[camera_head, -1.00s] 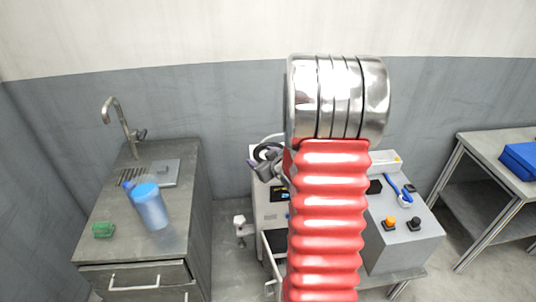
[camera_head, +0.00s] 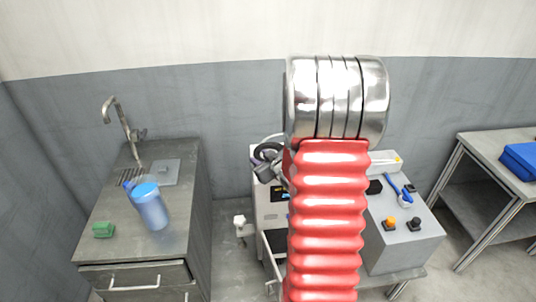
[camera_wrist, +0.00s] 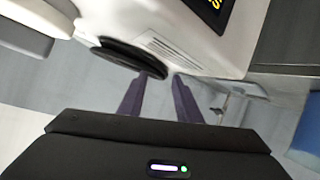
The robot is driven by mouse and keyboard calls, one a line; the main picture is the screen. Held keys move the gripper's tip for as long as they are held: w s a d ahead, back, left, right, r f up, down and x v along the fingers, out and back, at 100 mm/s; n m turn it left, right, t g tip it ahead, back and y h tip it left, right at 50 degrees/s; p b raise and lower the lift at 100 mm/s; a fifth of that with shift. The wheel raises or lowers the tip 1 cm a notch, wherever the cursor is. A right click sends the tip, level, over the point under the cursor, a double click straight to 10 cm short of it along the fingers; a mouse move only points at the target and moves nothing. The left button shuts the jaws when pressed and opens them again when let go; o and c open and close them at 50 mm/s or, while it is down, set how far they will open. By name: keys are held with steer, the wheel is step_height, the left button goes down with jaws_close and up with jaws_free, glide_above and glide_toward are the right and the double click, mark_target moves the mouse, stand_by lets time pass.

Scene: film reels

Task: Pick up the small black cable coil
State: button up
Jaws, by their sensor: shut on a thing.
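The black cable coil (camera_wrist: 120,52) shows in the wrist view as a thin dark ring seen nearly edge-on, beside a white machine. My gripper (camera_wrist: 162,76) has its two purple fingers at the coil's right end, with the coil's edge between the tips. The gripper is shut on the coil by that edge. In the head view the coil (camera_head: 268,150) is a dark arc at the machine's top left, next to my gripper (camera_head: 257,161). My red arm hides part of the machine there. I cannot tell whether the coil still touches the surface beneath.
The white machine (camera_head: 270,215) stands behind my arm. A grey control box (camera_head: 405,250) with buttons is right of it. A sink counter (camera_head: 185,225) on the left holds a blue jug (camera_head: 150,206) and green sponge (camera_head: 104,230). A metal table (camera_head: 480,150) bears a blue case (camera_head: 521,158).

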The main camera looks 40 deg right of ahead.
steer(key=shift+s+d+f, duration=0.35)
steer(key=shift+f, duration=0.15)
jaws_close()
steer(key=shift+r, duration=0.35)
step_height(320, 180, up, 10)
steer(key=shift+w, duration=0.25)
steer(key=shift+a, duration=0.1)
